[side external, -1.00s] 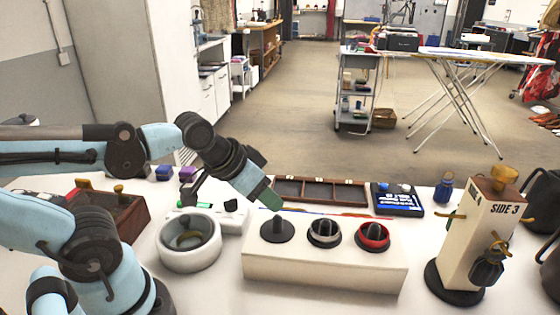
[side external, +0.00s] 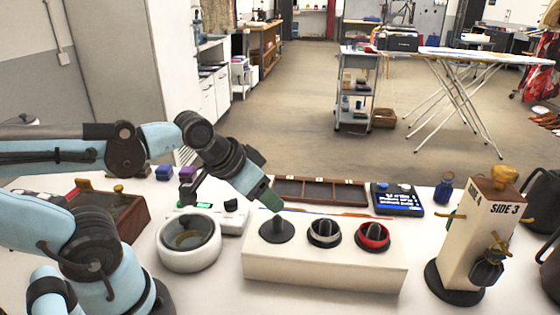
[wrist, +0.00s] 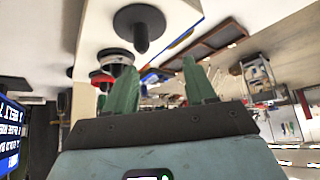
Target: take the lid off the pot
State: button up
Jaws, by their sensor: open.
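A round white pot-like vessel (side external: 190,258) with a thick rim stands on the table in the side view. Its inside looks dark with a curved gold-brown band, and I cannot tell whether a lid is on it. My gripper (side external: 272,203) is to its right and higher, tilted down, near the left end of a long white block. In the wrist view my gripper (wrist: 160,85) shows two green fingers apart with nothing between them. A black disc with an upright peg (side external: 277,230) is on the block just below the fingertips, apart from them.
The white block (side external: 325,270) also bears a grey-ringed knob (side external: 324,233) and a red-ringed knob (side external: 373,237). Behind are a divided wooden tray (side external: 320,190) and a blue-screen device (side external: 397,199). A tall cream box (side external: 478,240) stands right.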

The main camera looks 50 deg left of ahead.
jog(key=s+a+r+n+g+y, duration=0.1)
jog(key=s+a+r+g, duration=0.2)
jog(key=s+a, duration=0.4)
jog(key=n+g, duration=0.1)
jog(key=g, duration=0.2)
send_near(184, 217)
jog(key=shift+h, duration=0.4)
jog(key=shift+w+a+f, duration=0.1)
jog(key=shift+f, duration=1.3)
jog(key=shift+w+a+f, duration=0.1)
jog(key=shift+f, duration=1.35)
jog(key=shift+w+a+f, duration=0.15)
jog(key=shift+f, duration=1.25)
jog(key=shift+c, duration=0.5)
grip_shut()
